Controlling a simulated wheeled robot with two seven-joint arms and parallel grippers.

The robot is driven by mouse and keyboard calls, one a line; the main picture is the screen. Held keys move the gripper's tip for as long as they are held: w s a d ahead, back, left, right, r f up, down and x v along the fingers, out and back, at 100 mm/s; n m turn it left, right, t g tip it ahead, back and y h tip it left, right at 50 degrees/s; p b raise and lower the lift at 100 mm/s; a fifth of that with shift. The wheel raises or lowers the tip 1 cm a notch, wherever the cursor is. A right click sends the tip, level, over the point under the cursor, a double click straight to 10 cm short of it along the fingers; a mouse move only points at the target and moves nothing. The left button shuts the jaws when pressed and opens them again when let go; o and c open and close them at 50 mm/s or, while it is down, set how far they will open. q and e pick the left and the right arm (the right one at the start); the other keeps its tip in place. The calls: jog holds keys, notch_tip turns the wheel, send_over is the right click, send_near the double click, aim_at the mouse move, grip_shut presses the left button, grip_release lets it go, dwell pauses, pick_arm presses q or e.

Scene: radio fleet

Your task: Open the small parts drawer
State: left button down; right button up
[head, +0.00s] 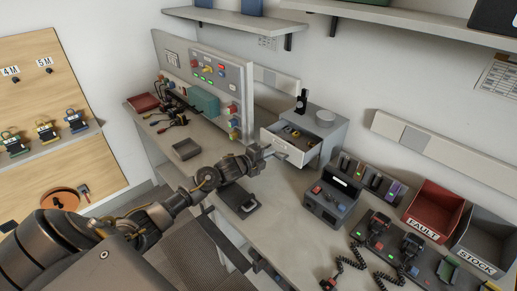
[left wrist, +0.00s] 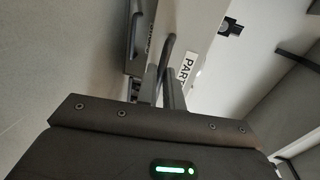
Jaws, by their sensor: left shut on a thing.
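The small parts drawer (head: 291,150) is a light grey box drawer in a small cabinet (head: 328,130) on the workbench. It stands pulled out, with small yellowish and dark parts showing inside. My left gripper (head: 268,153) is at the drawer front and shut on its handle. In the left wrist view the fingers (left wrist: 163,88) close around the dark bar handle (left wrist: 167,52). The white drawer front (left wrist: 202,30) there carries a label reading "PART", the rest cut off or hidden. My right gripper is not in view.
A grey device (head: 330,200) stands right of the drawer, near the red FAULT bin (head: 434,208) and grey STOCK bin (head: 484,242). A control panel (head: 205,75) stands behind left. A small grey tray (head: 186,149) and a dark pad (head: 239,201) lie near my left arm.

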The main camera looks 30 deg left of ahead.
pick_arm(q)
jog(key=c, duration=1.5)
grip_release()
jog(key=shift+s, duration=0.1)
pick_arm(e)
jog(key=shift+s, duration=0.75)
pick_arm(q)
jog(key=shift+s+a, duration=0.1)
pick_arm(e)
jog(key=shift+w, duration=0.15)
